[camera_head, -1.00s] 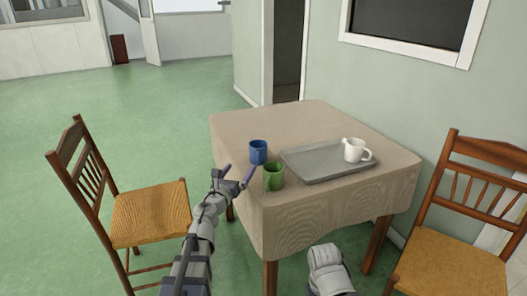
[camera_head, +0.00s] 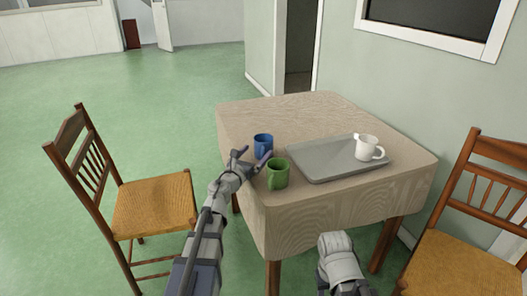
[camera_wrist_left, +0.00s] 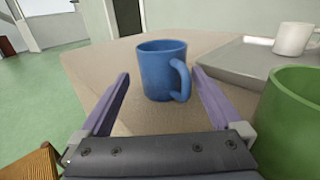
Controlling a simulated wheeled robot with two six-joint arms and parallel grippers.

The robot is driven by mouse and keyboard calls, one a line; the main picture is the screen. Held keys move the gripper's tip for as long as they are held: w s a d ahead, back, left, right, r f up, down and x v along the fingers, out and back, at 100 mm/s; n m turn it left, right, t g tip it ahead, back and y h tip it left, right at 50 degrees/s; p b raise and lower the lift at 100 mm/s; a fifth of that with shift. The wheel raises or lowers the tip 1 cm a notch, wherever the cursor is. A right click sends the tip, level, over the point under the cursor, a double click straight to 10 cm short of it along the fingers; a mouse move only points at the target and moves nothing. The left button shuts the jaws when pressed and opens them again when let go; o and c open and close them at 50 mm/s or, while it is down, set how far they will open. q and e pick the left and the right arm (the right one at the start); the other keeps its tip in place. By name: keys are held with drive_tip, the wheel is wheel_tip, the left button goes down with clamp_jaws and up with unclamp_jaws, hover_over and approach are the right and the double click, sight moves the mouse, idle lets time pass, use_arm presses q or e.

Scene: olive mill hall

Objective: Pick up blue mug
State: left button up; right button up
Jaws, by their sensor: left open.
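The blue mug (camera_head: 263,144) stands upright near the left edge of the table, behind the green mug. In the left wrist view the blue mug (camera_wrist_left: 161,70) is ahead of my open left gripper, between the lines of its two fingers, with its handle towards the right finger. My left gripper (camera_head: 251,158) is at the table's left edge, just in front of the blue mug, and holds nothing. My right arm shows at the lower middle of the head view, but its fingers are not visible.
The green mug (camera_head: 277,173) stands close to the right of my left gripper. A grey tray (camera_head: 318,170) bearing a white mug (camera_head: 367,148) lies on the cloth-covered table (camera_head: 330,107). Wooden chairs (camera_head: 154,205) stand left and right. Green floor is free at the left.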

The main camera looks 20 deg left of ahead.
sight(259, 148)
use_arm(q)
drive_tip(key=w, duration=0.1)
drive_tip(key=w+d, duration=0.1)
drive_tip(key=w, duration=0.3)
drive_tip(key=shift+d+r+p, duration=0.15)
drive_tip(key=shift+r+p, duration=0.15)
drive_tip(key=c, duration=1.4)
drive_tip(key=shift+o, duration=0.2)
drive_tip(key=shift+r, duration=0.15)
wheel_tip(259, 148, up, 10)
drive_tip(key=p, duration=1)
